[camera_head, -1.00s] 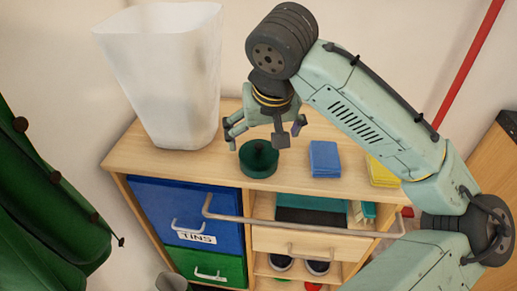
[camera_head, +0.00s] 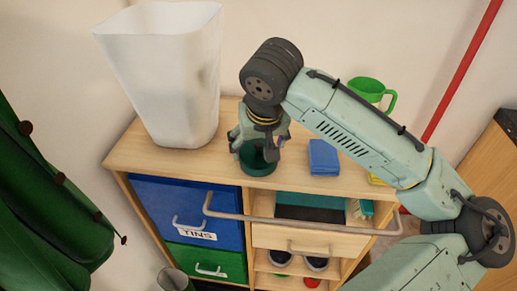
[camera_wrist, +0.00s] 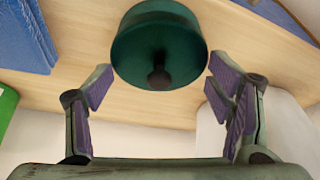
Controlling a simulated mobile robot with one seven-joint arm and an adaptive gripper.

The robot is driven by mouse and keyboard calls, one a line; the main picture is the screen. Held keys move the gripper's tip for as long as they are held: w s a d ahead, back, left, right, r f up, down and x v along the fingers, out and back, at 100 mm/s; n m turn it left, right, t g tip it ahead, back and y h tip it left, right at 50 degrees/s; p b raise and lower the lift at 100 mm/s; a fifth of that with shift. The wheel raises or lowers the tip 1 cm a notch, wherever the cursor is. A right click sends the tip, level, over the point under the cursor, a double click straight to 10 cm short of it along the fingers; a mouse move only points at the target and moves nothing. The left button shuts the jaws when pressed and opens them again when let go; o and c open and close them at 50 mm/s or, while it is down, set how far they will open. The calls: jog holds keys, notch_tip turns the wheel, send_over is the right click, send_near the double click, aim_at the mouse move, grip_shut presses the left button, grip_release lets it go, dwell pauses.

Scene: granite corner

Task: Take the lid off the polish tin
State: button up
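The polish tin (camera_head: 257,164) is dark green and round, standing upright on the wooden cabinet top near its front edge. In the wrist view the tin (camera_wrist: 160,40) shows its lid with a dark round knob in the middle. My gripper (camera_head: 258,146) is over the tin in the head view and hides most of its top. The fingers look apart from the tin. Whether they reach down to knob height I cannot tell.
A tall white bin (camera_head: 172,80) stands left of the tin. A blue stack of cloths (camera_head: 323,157) lies to the right, and a green mug (camera_head: 368,90) stands behind my arm.

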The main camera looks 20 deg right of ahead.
jog(key=c, duration=0.4)
